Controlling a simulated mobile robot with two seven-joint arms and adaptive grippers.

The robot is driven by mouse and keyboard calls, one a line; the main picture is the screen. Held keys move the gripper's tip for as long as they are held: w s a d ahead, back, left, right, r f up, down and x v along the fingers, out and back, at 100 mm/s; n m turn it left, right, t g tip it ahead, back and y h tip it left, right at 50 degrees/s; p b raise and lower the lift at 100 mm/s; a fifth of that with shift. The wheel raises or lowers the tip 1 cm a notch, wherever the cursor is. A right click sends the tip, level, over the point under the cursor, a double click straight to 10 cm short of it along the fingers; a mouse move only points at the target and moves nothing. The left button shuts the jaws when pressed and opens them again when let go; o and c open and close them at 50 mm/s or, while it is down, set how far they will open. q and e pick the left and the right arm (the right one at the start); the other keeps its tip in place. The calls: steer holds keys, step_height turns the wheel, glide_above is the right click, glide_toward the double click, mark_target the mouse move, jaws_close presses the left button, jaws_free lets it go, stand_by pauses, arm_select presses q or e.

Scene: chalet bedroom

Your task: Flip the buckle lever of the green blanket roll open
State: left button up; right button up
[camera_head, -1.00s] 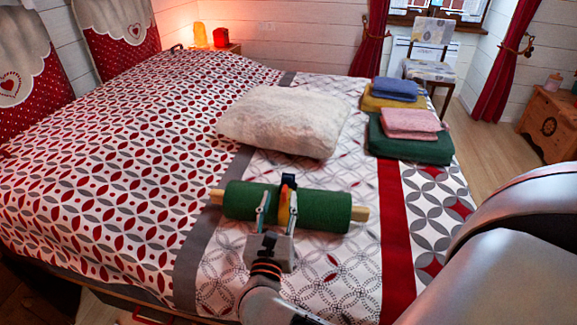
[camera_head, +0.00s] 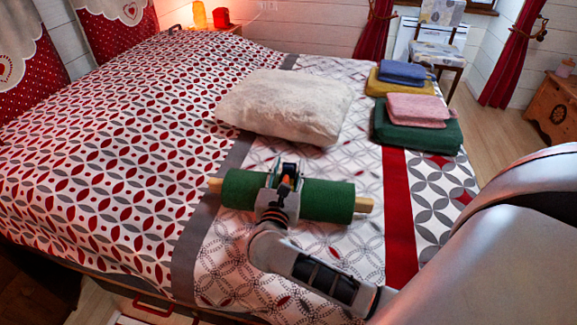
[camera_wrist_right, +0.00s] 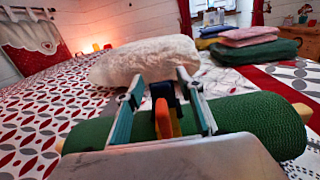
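The green blanket roll (camera_head: 326,200) lies crosswise on the bed, around a pale wooden rod (camera_head: 363,205) that sticks out at both ends. My right gripper (camera_head: 286,170) is over the middle of the roll and hides the strap there. In the right wrist view, its two fingers (camera_wrist_right: 160,108) stand apart. An upright orange lever (camera_wrist_right: 163,119) shows between them, with a dark blue part (camera_wrist_right: 164,92) of the buckle behind it. I cannot tell whether either finger touches the lever. My left gripper is not in view.
A cream fluffy pillow (camera_head: 285,105) lies just beyond the roll. Folded green (camera_head: 418,136), pink (camera_head: 417,110), mustard and blue textiles are stacked at the bed's right side. The patterned bedspread (camera_head: 110,165) left of the roll is clear.

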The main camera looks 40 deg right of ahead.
steer(key=shift+w+d, duration=0.15)
steer(key=shift+w, duration=0.05)
steer(key=c, duration=0.9)
steer(key=shift+s+f+b, duration=0.15)
steer(key=shift+f+b, duration=0.25)
steer(key=shift+b, duration=0.25)
steer(key=shift+s+f+t+h+b, duration=0.1)
steer(key=shift+f+t+h+b, duration=0.2)
steer(key=shift+b, duration=0.25)
steer(key=shift+a+t+h+b, duration=0.3)
steer(key=shift+t+b, duration=0.1)
steer(key=shift+b, duration=0.45)
steer(key=shift+s+r+h+b, duration=0.1)
steer(key=shift+r+h+b, duration=0.2)
steer(key=shift+r, duration=0.2)
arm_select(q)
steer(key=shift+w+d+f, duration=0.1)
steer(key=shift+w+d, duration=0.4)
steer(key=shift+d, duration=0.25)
arm_select(e)
steer(key=shift+a, duration=0.1)
steer(key=o, duration=0.9)
steer(key=shift+r, duration=0.1)
